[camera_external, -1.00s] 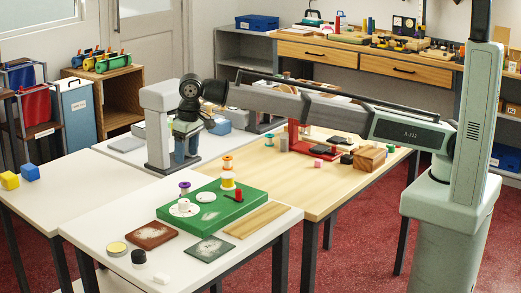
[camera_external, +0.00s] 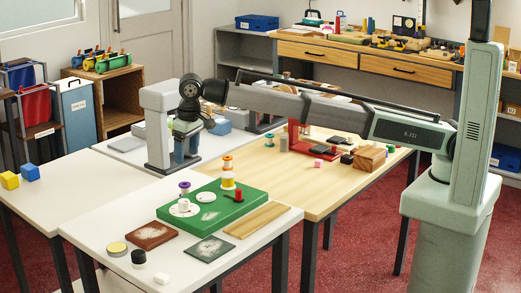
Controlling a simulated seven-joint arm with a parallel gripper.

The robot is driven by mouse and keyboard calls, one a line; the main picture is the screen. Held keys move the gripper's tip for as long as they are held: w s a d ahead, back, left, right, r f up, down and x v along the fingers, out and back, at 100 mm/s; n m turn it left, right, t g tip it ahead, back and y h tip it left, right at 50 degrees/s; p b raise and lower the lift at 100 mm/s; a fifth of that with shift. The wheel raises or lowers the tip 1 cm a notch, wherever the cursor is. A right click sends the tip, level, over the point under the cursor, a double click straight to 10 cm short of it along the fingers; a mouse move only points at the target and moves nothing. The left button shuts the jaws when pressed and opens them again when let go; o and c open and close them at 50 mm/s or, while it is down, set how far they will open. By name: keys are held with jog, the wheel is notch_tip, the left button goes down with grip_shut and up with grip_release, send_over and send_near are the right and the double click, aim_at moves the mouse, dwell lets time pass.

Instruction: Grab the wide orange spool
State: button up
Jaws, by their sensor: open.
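An orange spool (camera_external: 227,162) stands upright near the seam between the white table and the wooden table, just behind the green board. I cannot tell for sure which is the wide one. My gripper (camera_external: 187,129) hangs from the arm's end at left, by the grey machine and above its blue part.
The green board (camera_external: 236,206) carries white discs, a purple-topped spool (camera_external: 184,188), a yellow and white spool (camera_external: 228,181) and a red piece (camera_external: 238,196). The grey machine (camera_external: 157,125) stands beside my gripper. A red stand (camera_external: 293,135) and wooden block (camera_external: 369,158) are at right.

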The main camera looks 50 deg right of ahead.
jog(key=w+d+f+m, duration=0.1)
jog(key=w+d, duration=0.4)
jog(key=d, duration=0.5)
jog(key=w+d+f+m, duration=0.1)
jog(key=w+d+m, duration=0.1)
jog(key=w+d, duration=0.55)
jog(key=n+t+y, duration=0.2)
jog(key=n+t, duration=0.1)
jog(key=n, duration=0.4)
send_near(228, 157)
jog(key=x, duration=0.5)
jog(key=shift+s+a+f, duration=0.15)
jog(key=shift+s+f, duration=0.05)
jog(key=shift+s, duration=0.05)
jog(key=shift+x, duration=2.7)
jog(key=shift+w+r, duration=0.15)
